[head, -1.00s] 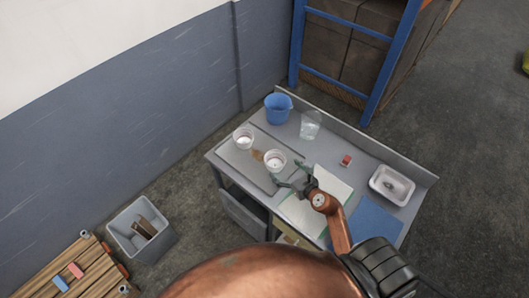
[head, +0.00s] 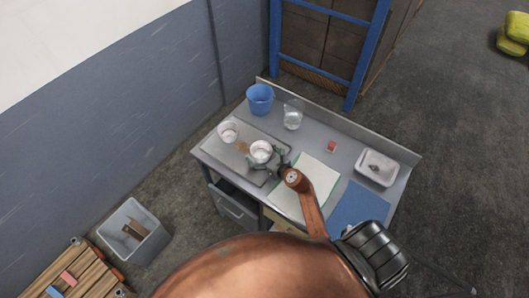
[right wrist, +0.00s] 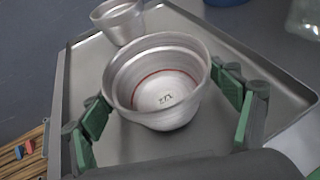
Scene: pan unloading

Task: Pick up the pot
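A silvery pot (head: 260,149) with a red line inside stands upright on a grey tray (head: 246,176). In the right wrist view this pot (right wrist: 155,95) shows dark marks on its inner bottom. A second, smaller-looking pot (head: 227,131) stands behind it on the tray, and it also shows in the right wrist view (right wrist: 118,22). My right gripper (head: 268,160) is open, with its green-padded fingers on either side of the nearer pot. The left pad looks very close to the pot wall; I cannot tell whether it touches. My left gripper is not in view.
The tray lies on a grey workbench. A blue bucket (head: 260,98) and a clear container (head: 292,114) stand at the back. A small red item (head: 331,147), a white basin (head: 376,167) and a blue mat (head: 359,207) are to the right. A grey bin (head: 133,228) is on the floor at left.

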